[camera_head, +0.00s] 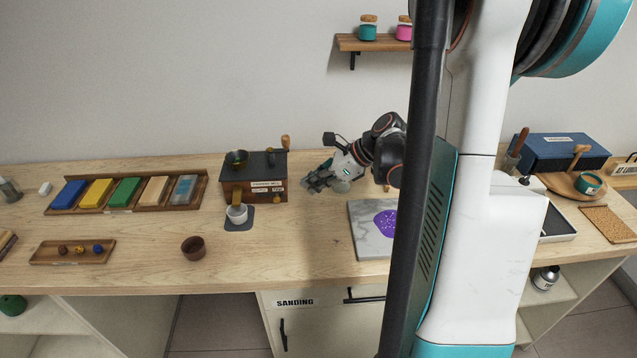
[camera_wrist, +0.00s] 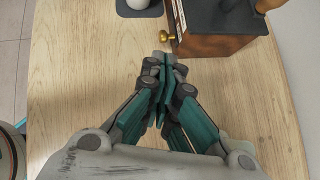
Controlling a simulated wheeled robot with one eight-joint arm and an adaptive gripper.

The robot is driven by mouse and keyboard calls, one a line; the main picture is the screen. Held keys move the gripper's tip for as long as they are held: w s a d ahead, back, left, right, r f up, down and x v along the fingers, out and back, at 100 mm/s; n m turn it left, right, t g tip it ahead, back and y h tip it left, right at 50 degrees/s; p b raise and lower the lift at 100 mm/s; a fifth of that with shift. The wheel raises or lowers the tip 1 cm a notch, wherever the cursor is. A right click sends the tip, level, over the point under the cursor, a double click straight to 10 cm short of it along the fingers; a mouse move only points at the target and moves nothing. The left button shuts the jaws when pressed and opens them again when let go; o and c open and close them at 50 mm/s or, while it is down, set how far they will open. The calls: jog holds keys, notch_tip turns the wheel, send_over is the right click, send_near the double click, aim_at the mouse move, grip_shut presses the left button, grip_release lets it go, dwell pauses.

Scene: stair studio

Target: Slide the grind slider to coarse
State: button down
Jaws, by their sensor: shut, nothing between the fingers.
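The grinder (camera_head: 237,190) is a brown wooden box with a dark top, at the back of the bench; its side also shows in the wrist view (camera_wrist: 215,45). Its front bears small white labels with text too small to read surely. A brass knob (camera_wrist: 166,37) stands out from the labelled front in the wrist view; I take it as the grind slider's knob. My gripper (camera_wrist: 165,60) is shut and empty, its tips just short of the knob; I cannot tell whether they touch. In the head view my gripper (camera_head: 309,185) is right of the grinder.
A white cup (camera_head: 237,214) stands on a dark pad (camera_head: 239,226) before the grinder. A brown bowl (camera_head: 193,248) is nearer the front edge. A marble slab (camera_head: 369,237) with a purple patch lies to the right. Bench wood between the grinder and slab is clear.

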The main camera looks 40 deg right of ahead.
jog(key=b+x, duration=0.3)
jog(key=x, duration=0.6)
jog(key=shift+f, duration=0.15)
jog(key=shift+a, duration=0.1)
jog(key=shift+w, duration=0.1)
jog(key=w+a, duration=0.1)
jog(key=a, duration=0.1)
jog(key=w+a, duration=0.1)
jog(key=a, duration=0.1)
jog(key=shift+w+a, duration=0.1)
jog(key=shift+w, duration=0.25)
jog(key=shift+s+r, duration=0.15)
jog(key=shift+r, duration=0.25)
jog(key=p+v, duration=0.4)
jog(key=v, duration=0.9)
jog(key=shift+d+p, duration=0.3)
jog(key=shift+p, duration=0.1)
